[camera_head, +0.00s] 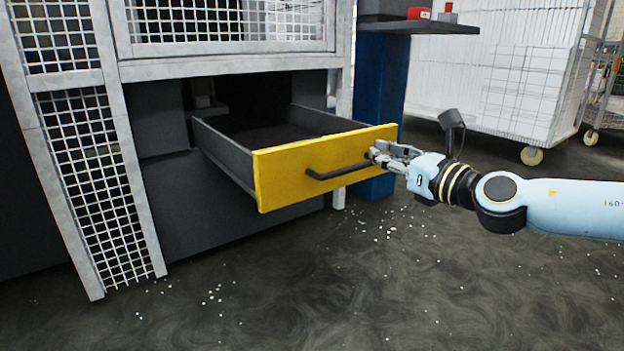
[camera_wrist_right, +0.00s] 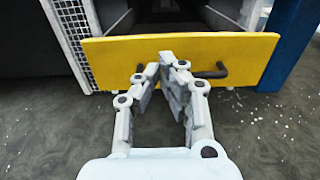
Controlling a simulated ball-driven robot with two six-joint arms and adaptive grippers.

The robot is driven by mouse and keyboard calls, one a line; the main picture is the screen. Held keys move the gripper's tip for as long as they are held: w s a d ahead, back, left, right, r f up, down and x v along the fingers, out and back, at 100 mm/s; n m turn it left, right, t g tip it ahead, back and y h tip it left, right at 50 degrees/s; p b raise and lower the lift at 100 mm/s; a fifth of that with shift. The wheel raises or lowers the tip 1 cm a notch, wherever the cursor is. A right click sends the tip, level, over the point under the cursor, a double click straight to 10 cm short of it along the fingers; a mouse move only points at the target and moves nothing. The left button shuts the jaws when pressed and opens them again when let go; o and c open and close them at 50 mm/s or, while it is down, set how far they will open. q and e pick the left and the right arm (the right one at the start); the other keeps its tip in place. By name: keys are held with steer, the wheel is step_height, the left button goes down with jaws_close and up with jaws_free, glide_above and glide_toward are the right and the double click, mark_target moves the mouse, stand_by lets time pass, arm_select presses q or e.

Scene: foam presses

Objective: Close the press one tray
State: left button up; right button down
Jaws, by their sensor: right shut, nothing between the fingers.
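The press tray (camera_head: 272,178) is a dark drawer with a yellow front and a black bar handle (camera_head: 338,171). It is pulled out of the press in the head view. Its yellow front also shows in the right wrist view (camera_wrist_right: 110,58). My right gripper (camera_head: 372,153) is shut and empty at the right part of the yellow front, close to the handle's right end. In the right wrist view its fingertips (camera_wrist_right: 160,66) overlap the front and hide part of the handle. I cannot tell whether they touch it. My left gripper is not in view.
The press frame (camera_head: 230,66) with white mesh guards stands around and above the tray. A blue post (camera_head: 378,90) stands behind the tray's right side. A wheeled rack with white panels (camera_head: 500,85) stands at the back right. The floor in front is open, with scattered white bits.

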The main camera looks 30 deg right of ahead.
steer(key=f, duration=0.2)
steer(key=b, duration=0.1)
glide_toward(327, 141)
steer(key=w+p, duration=0.6)
steer(key=shift+w+a+r, duration=0.2)
steer(key=shift+w+a, duration=0.05)
steer(key=shift+w, duration=0.05)
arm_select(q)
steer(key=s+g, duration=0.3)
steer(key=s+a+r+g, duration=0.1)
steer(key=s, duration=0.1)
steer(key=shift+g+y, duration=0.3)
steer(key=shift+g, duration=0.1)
arm_select(e)
steer(key=shift+w+f, duration=0.1)
steer(key=shift+w, duration=0.3)
steer(key=shift+w, duration=0.1)
